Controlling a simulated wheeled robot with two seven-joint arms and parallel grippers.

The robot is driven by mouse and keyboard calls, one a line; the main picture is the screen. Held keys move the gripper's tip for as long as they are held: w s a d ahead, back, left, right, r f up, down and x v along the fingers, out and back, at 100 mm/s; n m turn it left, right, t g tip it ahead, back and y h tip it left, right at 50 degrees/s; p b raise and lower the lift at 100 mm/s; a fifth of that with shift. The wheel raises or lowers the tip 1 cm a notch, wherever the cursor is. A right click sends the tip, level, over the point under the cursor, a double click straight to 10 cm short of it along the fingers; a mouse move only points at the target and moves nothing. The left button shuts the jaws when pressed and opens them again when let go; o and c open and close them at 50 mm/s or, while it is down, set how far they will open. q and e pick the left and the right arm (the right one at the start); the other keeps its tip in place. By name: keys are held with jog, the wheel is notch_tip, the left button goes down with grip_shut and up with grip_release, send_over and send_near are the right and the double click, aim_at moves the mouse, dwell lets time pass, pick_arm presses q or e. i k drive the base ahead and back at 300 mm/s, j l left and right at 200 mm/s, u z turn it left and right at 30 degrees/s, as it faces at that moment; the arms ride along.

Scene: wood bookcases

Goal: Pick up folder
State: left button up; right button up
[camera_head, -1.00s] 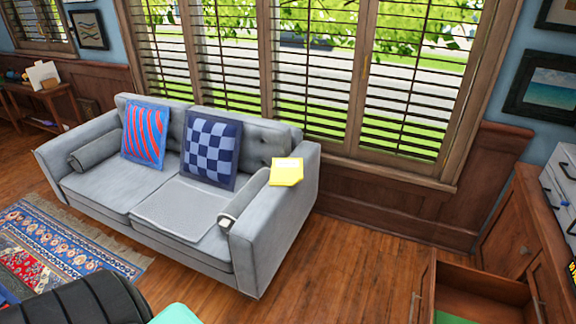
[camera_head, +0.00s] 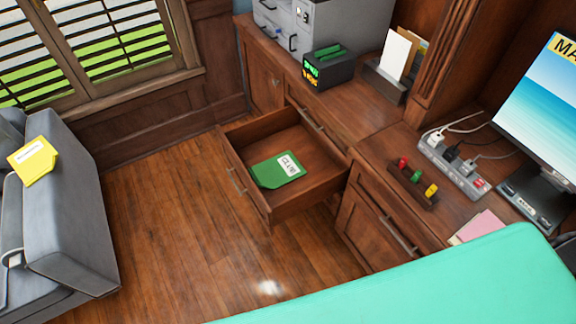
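A yellow folder (camera_head: 33,161) with a white label lies on the arm of the grey sofa at the left. A green folder (camera_head: 276,171) with a white label lies flat inside the open wooden drawer (camera_head: 240,185). Neither of my grippers shows in the head view.
The grey sofa (camera_head: 75,215) stands at the left. The drawer juts out from the wooden desk (camera_head: 375,125), which carries a power strip (camera_head: 452,167), a dark box (camera_head: 328,68) and a monitor (camera_head: 545,100). A teal surface (camera_head: 440,285) fills the lower right. Wood floor (camera_head: 170,230) is clear between sofa and drawer.

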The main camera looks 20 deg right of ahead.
aim_at(275, 173)
jog(key=i+j, duration=0.25)
jog(key=i, duration=0.2)
jog(key=i+j+z, duration=0.15)
jog(key=z, duration=0.35)
jog(key=i+j+z, duration=0.3)
jog(key=z, duration=0.15)
